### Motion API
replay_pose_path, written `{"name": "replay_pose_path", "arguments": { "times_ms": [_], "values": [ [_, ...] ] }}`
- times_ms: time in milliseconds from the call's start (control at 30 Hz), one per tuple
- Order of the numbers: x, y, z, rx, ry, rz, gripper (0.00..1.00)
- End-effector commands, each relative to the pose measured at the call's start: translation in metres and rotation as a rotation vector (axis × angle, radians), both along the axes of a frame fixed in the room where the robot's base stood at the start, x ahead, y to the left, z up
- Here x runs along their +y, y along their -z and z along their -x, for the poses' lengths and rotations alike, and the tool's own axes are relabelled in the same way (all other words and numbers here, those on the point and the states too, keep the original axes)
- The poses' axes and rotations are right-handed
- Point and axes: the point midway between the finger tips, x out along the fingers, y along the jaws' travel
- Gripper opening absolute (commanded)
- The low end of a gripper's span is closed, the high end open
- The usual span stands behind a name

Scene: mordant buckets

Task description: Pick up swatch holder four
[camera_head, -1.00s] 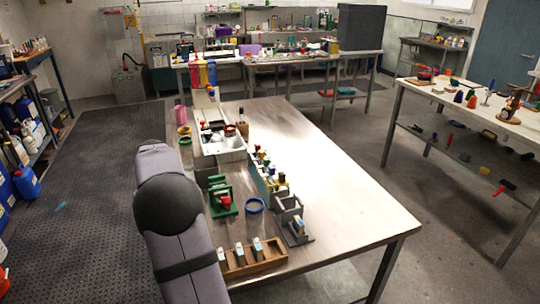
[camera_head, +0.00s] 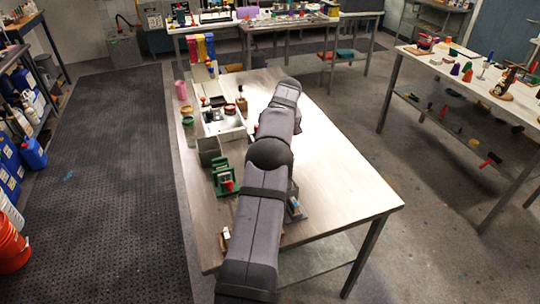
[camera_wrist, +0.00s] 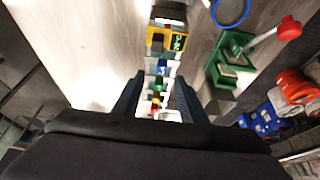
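In the wrist view, my gripper (camera_wrist: 157,96) is open, its two dark fingers on either side of a row of small coloured pieces. A white and blue piece (camera_wrist: 160,67) and a white, green and red piece (camera_wrist: 157,90) show in that row. A yellow and black piece (camera_wrist: 166,40) stands farther up in line with them. I can read no number, so I cannot tell which one is swatch holder four. In the head view my arm hides the row and my gripper.
A green stand (camera_wrist: 235,50) with a red knob (camera_wrist: 288,28) is right of the row, near a blue ring (camera_wrist: 231,10). In the head view, a white tray (camera_head: 222,124) sits at the table's far left. The table's right side (camera_head: 340,180) is clear.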

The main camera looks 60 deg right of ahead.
Motion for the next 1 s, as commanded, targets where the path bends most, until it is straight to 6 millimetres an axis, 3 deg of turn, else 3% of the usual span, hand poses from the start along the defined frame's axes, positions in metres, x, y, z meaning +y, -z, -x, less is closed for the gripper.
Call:
{"name": "replay_pose_path", "arguments": {
  "times_ms": [467,1000],
  "values": [
    [-0.005,0.018,-0.008,0.001,-0.002,-0.002,0.38],
    [-0.015,0.057,-0.022,0.000,-0.001,0.000,0.38]
  ]
}}
